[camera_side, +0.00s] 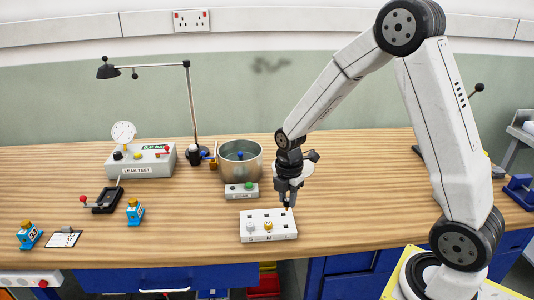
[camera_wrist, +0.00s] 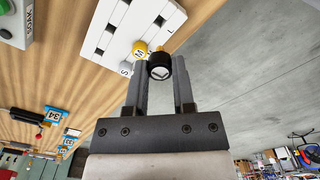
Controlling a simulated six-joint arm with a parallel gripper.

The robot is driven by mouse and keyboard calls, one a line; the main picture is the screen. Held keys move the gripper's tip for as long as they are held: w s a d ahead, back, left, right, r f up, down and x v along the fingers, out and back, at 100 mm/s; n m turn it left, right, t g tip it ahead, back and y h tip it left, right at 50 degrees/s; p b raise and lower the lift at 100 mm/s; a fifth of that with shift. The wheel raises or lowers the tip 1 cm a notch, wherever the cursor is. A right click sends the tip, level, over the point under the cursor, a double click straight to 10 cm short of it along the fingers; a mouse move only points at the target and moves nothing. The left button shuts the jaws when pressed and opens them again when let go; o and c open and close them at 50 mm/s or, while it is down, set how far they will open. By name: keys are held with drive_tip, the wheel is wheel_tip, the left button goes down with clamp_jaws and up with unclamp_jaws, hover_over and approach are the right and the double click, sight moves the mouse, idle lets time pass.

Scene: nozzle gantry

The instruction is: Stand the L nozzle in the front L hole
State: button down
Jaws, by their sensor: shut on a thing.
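My gripper (camera_side: 288,199) is shut on the L nozzle, above the right end of the white block. In the wrist view the nozzle (camera_wrist: 159,68) is a black knob with a pale lettered end, between the fingertips (camera_wrist: 160,78). The white block (camera_side: 280,216) has S, M and L marked along its front edge; it also shows in the wrist view (camera_wrist: 103,37). A yellow nozzle (camera_side: 268,225) stands at M and a pale one (camera_side: 250,227) at S. The front L hole is hard to make out. I cannot tell whether the held nozzle touches the block.
A small grey box (camera_side: 240,191) with a green button and a metal pot (camera_side: 241,161) stand behind the block. The leak test box (camera_side: 141,162), a lamp (camera_side: 192,110) and a black toggle clamp (camera_side: 106,201) are to the left. The table right of the block is clear.

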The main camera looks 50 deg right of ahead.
drive_tip(key=shift+f, duration=0.2)
hover_over(286, 220)
drive_tip(key=s+a, duration=0.1)
drive_tip(key=a, duration=0.1)
drive_tip(key=shift+s+f, duration=0.2)
drive_tip(key=shift+f, duration=2.05)
drive_tip(key=shift+f, duration=1.6)
idle(0.7)
drive_tip(key=shift+c, duration=1.9)
unclamp_jaws()
drive_tip(key=shift+r, duration=0.2)
drive_tip(key=shift+r, duration=3.35)
